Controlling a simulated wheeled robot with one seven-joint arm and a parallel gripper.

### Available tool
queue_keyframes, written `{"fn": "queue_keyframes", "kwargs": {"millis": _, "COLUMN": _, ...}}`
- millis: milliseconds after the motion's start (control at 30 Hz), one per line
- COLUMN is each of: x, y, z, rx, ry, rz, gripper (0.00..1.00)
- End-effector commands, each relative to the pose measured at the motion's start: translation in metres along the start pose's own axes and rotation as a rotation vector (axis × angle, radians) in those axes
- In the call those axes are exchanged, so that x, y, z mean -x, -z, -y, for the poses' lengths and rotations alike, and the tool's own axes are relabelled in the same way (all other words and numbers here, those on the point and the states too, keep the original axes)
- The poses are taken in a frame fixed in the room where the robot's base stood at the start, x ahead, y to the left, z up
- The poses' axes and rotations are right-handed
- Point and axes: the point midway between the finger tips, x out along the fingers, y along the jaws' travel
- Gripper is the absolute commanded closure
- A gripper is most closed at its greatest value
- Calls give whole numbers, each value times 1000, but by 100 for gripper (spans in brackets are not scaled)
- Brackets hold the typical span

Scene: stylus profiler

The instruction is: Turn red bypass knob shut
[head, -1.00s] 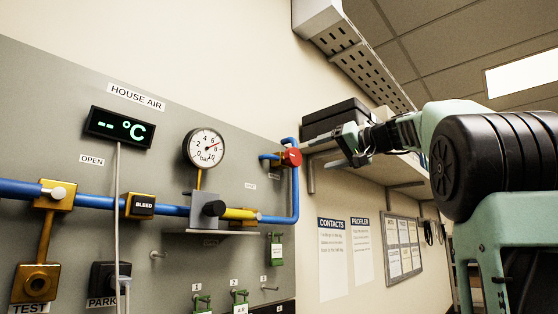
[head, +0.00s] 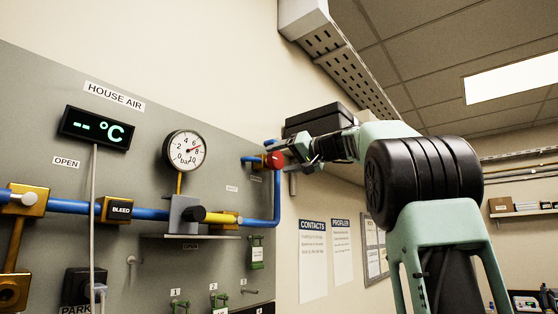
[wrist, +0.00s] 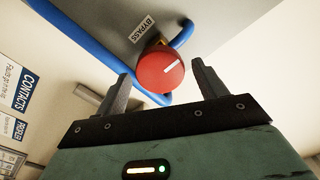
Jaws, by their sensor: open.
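The red bypass knob (head: 275,159) sits on the blue pipe at the right edge of the grey panel. In the wrist view the round red knob (wrist: 158,74) has a white line on its face, tilted slightly up to the right. A "BYPASS" label (wrist: 143,28) is beside it. My gripper (head: 289,156) is at the knob's right in the head view. In the wrist view my gripper (wrist: 161,75) is open, with one finger on each side of the knob. Gaps show beside both fingers; I see no contact.
Blue pipe (head: 277,197) runs down beside the knob. A pressure gauge (head: 185,151), a yellow valve (head: 221,217) and a "BLEED" block (head: 118,209) are farther left. A black case (head: 318,119) stands behind my gripper. Wall sheets (head: 312,262) hang below.

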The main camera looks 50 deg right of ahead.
Motion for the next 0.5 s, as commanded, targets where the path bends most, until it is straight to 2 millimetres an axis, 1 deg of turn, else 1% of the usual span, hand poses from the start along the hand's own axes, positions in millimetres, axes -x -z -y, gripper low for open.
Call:
{"fn": "queue_keyframes", "kwargs": {"millis": 133, "x": -6, "y": 0, "z": 0, "rx": 0, "ry": 0, "rz": 0, "gripper": 29}}
{"fn": "queue_keyframes", "kwargs": {"millis": 500, "x": -6, "y": 0, "z": 0, "rx": 0, "ry": 0, "rz": 0, "gripper": 29}}
